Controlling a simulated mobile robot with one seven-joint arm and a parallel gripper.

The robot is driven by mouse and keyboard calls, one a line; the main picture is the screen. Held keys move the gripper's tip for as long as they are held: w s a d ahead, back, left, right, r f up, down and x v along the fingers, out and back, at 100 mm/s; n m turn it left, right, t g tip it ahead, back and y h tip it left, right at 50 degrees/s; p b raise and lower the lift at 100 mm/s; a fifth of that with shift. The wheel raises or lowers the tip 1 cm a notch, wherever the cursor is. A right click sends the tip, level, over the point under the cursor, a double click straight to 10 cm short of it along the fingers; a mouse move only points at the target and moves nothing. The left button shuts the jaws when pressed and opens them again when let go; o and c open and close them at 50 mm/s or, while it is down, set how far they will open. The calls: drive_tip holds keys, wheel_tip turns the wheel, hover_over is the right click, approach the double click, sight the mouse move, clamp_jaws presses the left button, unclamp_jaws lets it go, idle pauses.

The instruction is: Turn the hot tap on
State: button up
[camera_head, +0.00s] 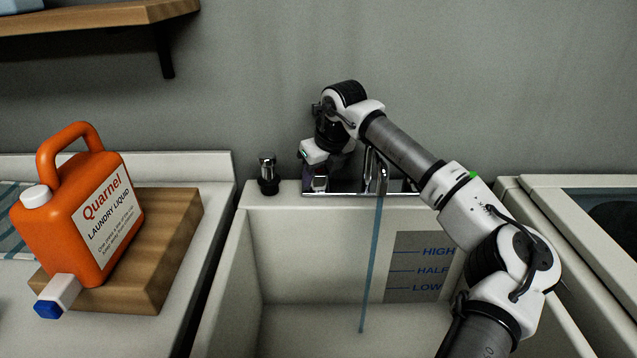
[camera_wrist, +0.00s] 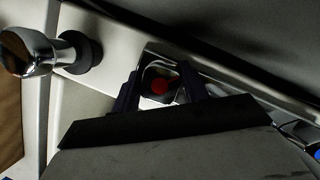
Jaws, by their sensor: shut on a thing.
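The hot tap (camera_wrist: 159,86) has a chrome handle with a red mark on top. In the wrist view it sits between the two dark fingers of my gripper (camera_wrist: 161,90), which is shut on it. In the head view the hot tap (camera_head: 320,184) shows below my gripper (camera_head: 317,174), at the left end of the chrome tap plate (camera_head: 345,188). The spout (camera_head: 376,170) stands to its right, partly behind my arm. A thin blue stream (camera_head: 371,260) runs from the spout down into the sink. A blue-marked tap (camera_wrist: 315,151) shows at the right edge of the wrist view.
A separate chrome fitting with a dark base (camera_head: 268,172) stands left of the tap plate. The white sink (camera_head: 300,282) is open below. A shelf (camera_head: 95,17) hangs upper left.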

drive_tip(key=shift+f+m+h+b, duration=0.1)
drive_tip(key=shift+m+h+b, duration=0.6)
drive_tip(key=shift+m+b, duration=0.95)
drive_tip(key=shift+m, duration=0.35)
drive_tip(key=o, duration=1)
drive_tip(key=v, duration=1.4)
drive_tip(key=shift+s+f, duration=0.1)
drive_tip(key=shift+s, duration=0.25)
drive_tip(key=shift+f, duration=0.1)
